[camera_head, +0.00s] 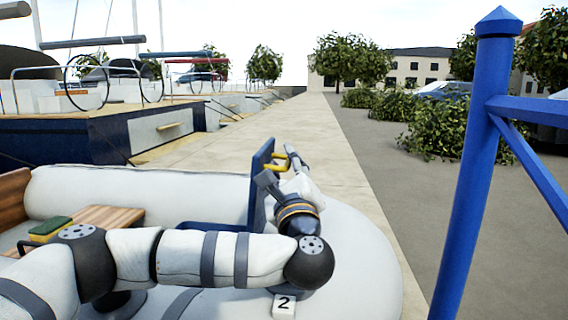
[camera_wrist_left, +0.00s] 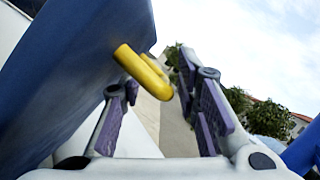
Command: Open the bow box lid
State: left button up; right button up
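The bow box lid (camera_head: 262,186) is a blue panel standing nearly upright in the bow of the white inflatable boat. A yellow handle (camera_head: 275,165) sticks out near its top edge. In the left wrist view the lid (camera_wrist_left: 80,65) fills the left side, and its handle (camera_wrist_left: 143,70) reaches between my fingers. My left gripper (camera_head: 284,172) is beside the lid's right face, close to the handle. Its purple-padded fingers (camera_wrist_left: 160,80) are wide apart, with visible space around the handle. A blue part of the box (camera_head: 208,227) shows low behind my arm. My right gripper is in neither view.
A wooden seat (camera_head: 112,214) with a green-and-yellow sponge (camera_head: 50,229) is at left. A white block marked 2 (camera_head: 285,306) sits below my elbow. A blue post (camera_head: 470,170) stands at right. The pale quay (camera_head: 270,125) beyond is clear.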

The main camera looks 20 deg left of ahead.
pick_arm(q)
jog(key=v, duration=0.6)
jog(key=shift+s+f, duration=0.15)
jog(key=shift+s, duration=0.15)
jog(key=shift+d, duration=0.2)
